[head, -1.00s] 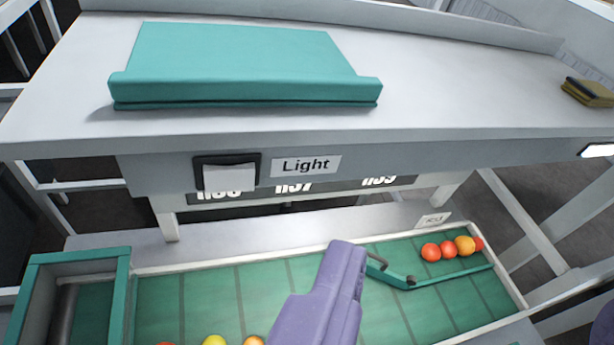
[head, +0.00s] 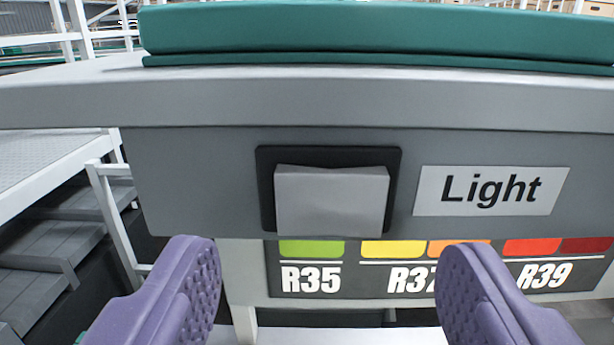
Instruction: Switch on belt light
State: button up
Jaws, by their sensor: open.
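The light switch (head: 331,202) is a pale grey rocker in a black frame on the grey front panel under the shelf. A white label (head: 490,190) reading "Light" is to its right. My gripper (head: 335,275) shows as two purple ribbed fingers, spread wide and empty. The fingers are in the lower left and lower right, below the switch and to either side of it in the picture. Neither finger appears to touch the switch. The belt light itself cannot be seen in this view.
A colour chart (head: 400,268) marked R35, R37 and R39 hangs below the panel. Steps (head: 60,240) and a white railing stand at the left.

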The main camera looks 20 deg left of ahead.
aim_at(327, 209)
jog(key=shift+p+x, duration=0.35)
jog(key=shift+x, duration=1.4)
jog(key=c, duration=1.1)
jog(key=shift+o, duration=0.2)
jog(key=h+b, duration=0.1)
jog(key=m+b, duration=0.1)
jog(key=b, duration=0.1)
jog(key=shift+a+f+h, duration=0.2)
jog(key=shift+a+h, duration=0.05)
jog(key=shift+h, duration=0.15)
jog(key=shift+s+r+m+t+h+b, duration=0.15)
jog(key=shift+m+t+h+b, duration=0.15)
jog(key=shift+m+h+b, duration=0.25)
jog(key=shift+r, duration=0.1)
jog(key=o, duration=1.1)
jog(key=shift+c, duration=0.2)
